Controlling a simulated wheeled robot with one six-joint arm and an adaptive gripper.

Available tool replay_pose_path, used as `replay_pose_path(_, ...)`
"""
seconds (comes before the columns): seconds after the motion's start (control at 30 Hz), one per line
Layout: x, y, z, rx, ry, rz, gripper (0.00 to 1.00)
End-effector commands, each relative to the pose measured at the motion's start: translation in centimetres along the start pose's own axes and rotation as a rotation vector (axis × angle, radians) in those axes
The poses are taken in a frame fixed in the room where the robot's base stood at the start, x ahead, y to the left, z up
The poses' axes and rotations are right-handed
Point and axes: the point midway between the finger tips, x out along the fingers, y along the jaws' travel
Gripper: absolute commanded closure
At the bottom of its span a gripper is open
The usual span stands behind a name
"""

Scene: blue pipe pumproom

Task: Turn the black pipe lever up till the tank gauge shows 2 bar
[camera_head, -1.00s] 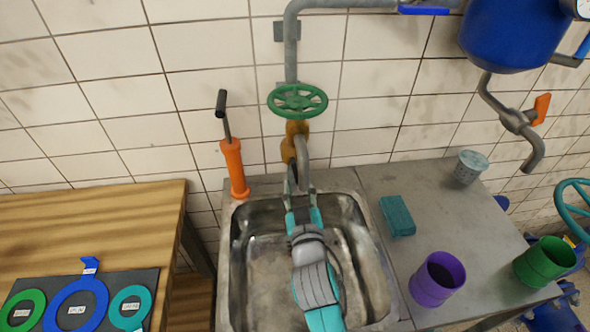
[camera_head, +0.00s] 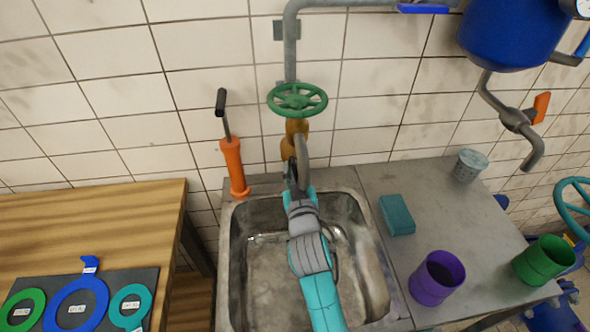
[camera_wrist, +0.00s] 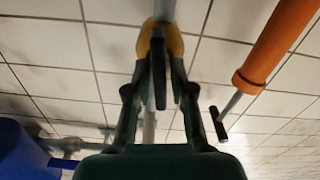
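In the wrist view a black lever (camera_wrist: 159,78) hangs below a yellow-brown valve body (camera_wrist: 160,40). My gripper (camera_wrist: 162,68) has one finger on each side of the lever, with narrow gaps seeming to show; contact cannot be told. In the head view my gripper (camera_head: 291,174) reaches over the sink to just below the valve body (camera_head: 291,140), and mostly hides the lever. The tank gauge (camera_head: 582,8) is cut off at the top right corner beside the blue tank (camera_head: 512,32); its reading cannot be made out.
A green handwheel (camera_head: 297,100) sits right above the valve, and an orange hand pump (camera_head: 234,165) stands left of it. The sink (camera_head: 240,300) lies below my arm. A teal block (camera_head: 397,215), a purple cup (camera_head: 437,279) and a green cup (camera_head: 544,261) stand on the right counter.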

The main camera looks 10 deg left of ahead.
Motion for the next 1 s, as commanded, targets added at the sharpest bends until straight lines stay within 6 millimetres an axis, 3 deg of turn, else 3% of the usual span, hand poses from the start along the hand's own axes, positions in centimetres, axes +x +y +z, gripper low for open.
replay_pose_path(0.47, -0.01, -0.07, 0.03, -0.112, -0.001, 0.0, 1.0)
replay_pose_path(1.0, -0.02, -0.33, 0.15, -0.591, -0.001, -0.001, 1.0)
